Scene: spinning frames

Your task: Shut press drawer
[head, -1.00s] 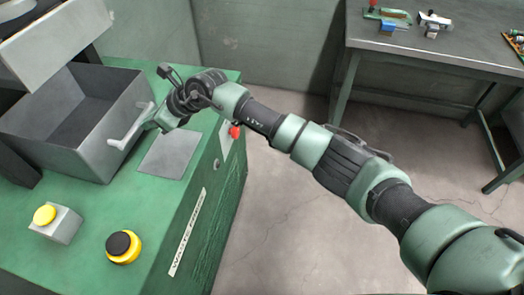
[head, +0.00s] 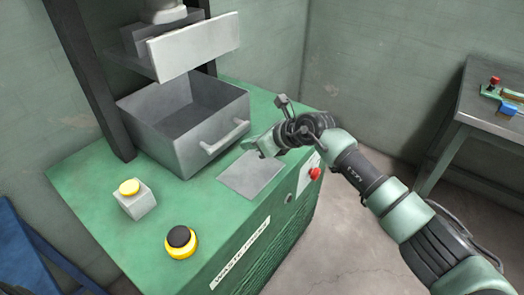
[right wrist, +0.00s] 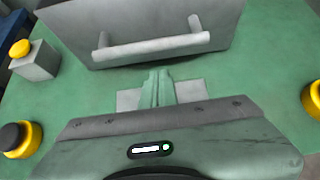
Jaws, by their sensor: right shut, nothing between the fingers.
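The press drawer (head: 205,150) is a grey open-topped box, pulled out below the press plate, and it looks empty. Its light grey bar handle (head: 225,137) is on the front face; the handle (right wrist: 150,46) spans the upper middle of the right wrist view. My right gripper (head: 254,144) is shut and empty, just in front of the handle's right end in the head view. In the right wrist view its closed green fingers (right wrist: 157,88) point at the handle with a small gap, over a grey plate (right wrist: 190,91). My left gripper is not in view.
The green press bench (head: 110,180) carries a yellow button on a grey box (head: 137,203) and a black-and-yellow button (head: 181,241). A red knob (head: 315,174) is on its side. The press plate (head: 195,45) hangs above the drawer. A grey table (head: 485,100) stands at right.

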